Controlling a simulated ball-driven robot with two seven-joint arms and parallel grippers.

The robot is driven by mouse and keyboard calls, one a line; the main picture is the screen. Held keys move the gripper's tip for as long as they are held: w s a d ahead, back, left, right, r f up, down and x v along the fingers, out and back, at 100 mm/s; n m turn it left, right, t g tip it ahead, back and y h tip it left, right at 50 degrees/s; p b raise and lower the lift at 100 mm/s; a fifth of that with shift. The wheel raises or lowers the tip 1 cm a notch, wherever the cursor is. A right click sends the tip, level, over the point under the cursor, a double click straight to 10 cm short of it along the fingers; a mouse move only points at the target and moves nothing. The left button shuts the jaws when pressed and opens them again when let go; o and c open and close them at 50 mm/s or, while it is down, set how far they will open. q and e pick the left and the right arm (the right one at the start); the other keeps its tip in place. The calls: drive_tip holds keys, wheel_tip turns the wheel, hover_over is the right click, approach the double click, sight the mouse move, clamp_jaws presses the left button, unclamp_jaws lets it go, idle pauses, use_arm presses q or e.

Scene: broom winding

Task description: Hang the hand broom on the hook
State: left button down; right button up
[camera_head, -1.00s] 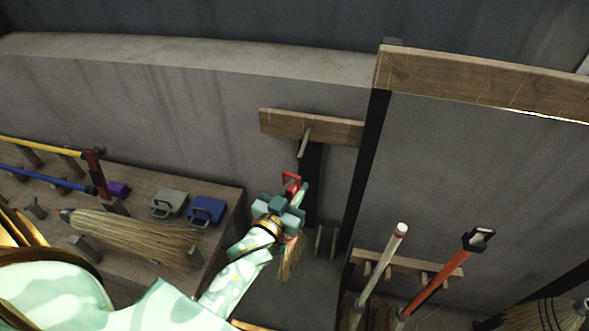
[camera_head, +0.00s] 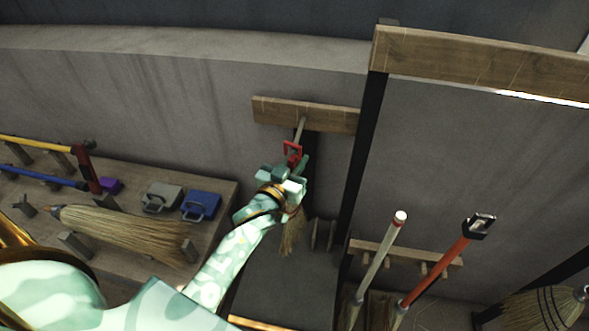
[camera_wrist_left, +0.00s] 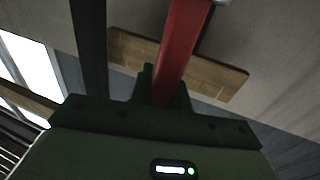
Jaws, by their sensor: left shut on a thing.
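The hand broom has a red handle with a loop (camera_head: 292,148) at its top and straw bristles (camera_head: 291,236) hanging below. My left gripper (camera_head: 291,172) is shut on its handle and holds it upright in front of the wall. The red handle (camera_wrist_left: 182,45) also rises from the jaws in the left wrist view. The hook is a wooden peg (camera_head: 300,127) sticking out from a short wooden board (camera_head: 335,118). The loop's top overlaps the peg's lower end in the head view; I cannot tell whether it is around it. My right gripper is out of view.
A bench at left holds a straw broom (camera_head: 125,230), a grey dustpan (camera_head: 161,197), a blue one (camera_head: 201,205) and yellow and blue handled tools. A dark post (camera_head: 364,160) stands right of the board. Long handles (camera_head: 435,273) lean on a low rack at right.

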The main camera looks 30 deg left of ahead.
use_arm(q)
drive_tip(key=shift+w+a+f+b, duration=0.2)
drive_tip(key=shift+w+b, duration=0.25)
drive_tip(key=shift+w, duration=0.4)
drive_tip(key=shift+w+a+f+b, duration=0.25)
drive_tip(key=shift+w+b, duration=0.25)
drive_tip(key=shift+w, duration=0.35)
drive_tip(key=shift+w+a+f+b, duration=0.2)
drive_tip(key=shift+w+b, duration=0.25)
drive_tip(key=shift+w, duration=0.4)
drive_tip(key=c, duration=1.3)
unclamp_jaws()
drive_tip(key=shift+o, duration=0.2)
drive_tip(key=s, duration=1.6)
drive_tip(key=shift+s+f, duration=0.15)
drive_tip(key=shift+s, duration=0.05)
